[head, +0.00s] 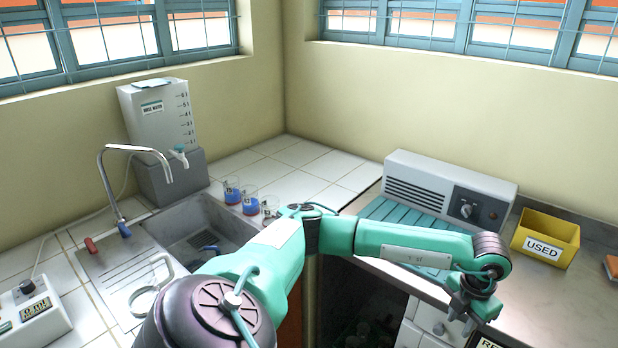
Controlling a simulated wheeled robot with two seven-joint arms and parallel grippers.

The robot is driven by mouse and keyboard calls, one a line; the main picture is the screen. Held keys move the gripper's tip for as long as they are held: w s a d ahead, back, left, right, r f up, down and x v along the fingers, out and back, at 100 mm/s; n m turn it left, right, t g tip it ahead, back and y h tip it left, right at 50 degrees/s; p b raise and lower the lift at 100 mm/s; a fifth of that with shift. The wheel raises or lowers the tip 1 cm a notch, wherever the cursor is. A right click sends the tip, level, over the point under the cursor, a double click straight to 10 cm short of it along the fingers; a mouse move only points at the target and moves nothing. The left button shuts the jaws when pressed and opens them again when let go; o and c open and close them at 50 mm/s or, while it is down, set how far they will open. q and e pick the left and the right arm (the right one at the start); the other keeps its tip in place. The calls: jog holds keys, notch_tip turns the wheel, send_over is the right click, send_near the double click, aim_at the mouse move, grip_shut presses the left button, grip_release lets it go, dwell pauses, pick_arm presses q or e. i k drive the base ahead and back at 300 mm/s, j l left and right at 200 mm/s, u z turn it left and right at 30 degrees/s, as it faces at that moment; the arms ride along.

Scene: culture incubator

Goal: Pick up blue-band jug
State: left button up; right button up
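Small clear vessels with blue on them stand on the white tiles behind the sink: one at the left (232,190), one in the middle (250,204), and a third (269,207) close behind my arm. I cannot tell whether one of them is the blue-band jug. A clear vessel with a pale rim and handle (146,300) stands on the draining board, partly hidden by my arm; no blue band shows on it. My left gripper (456,325) points down over the right counter's front edge, far from these vessels. Its fingers look apart, with nothing between them. My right gripper is out of view.
A sink (205,222) with a tall tap (108,190) lies left of centre. A water tank (160,115) stands behind it. A grey incubator unit (450,188) and a yellow USED bin (545,240) stand on the right counter (560,300). An open gap lies below my arm.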

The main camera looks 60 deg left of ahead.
aim_at(191, 250)
jog(key=z, duration=0.45)
jog(key=j+z, duration=0.1)
jog(key=z, duration=0.75)
jog(key=j+z, duration=0.1)
jog(key=z, duration=0.8)
jog(key=j+z, duration=0.1)
jog(key=z, duration=0.75)
jog(key=k+j, duration=0.1)
jog(key=k+u, duration=0.1)
jog(key=u, duration=1.1)
jog(key=k+u, duration=0.15)
jog(key=u, duration=0.45)
jog(key=j+u, duration=0.1)
jog(key=u, duration=0.5)
jog(key=k+j+u, duration=0.1)
jog(key=u, duration=0.5)
jog(key=j+u, duration=0.15)
jog(key=u, duration=0.45)
jog(key=j+u, duration=0.1)
jog(key=u, duration=0.5)
jog(key=j+u, duration=0.15)
jog(key=u, duration=0.45)
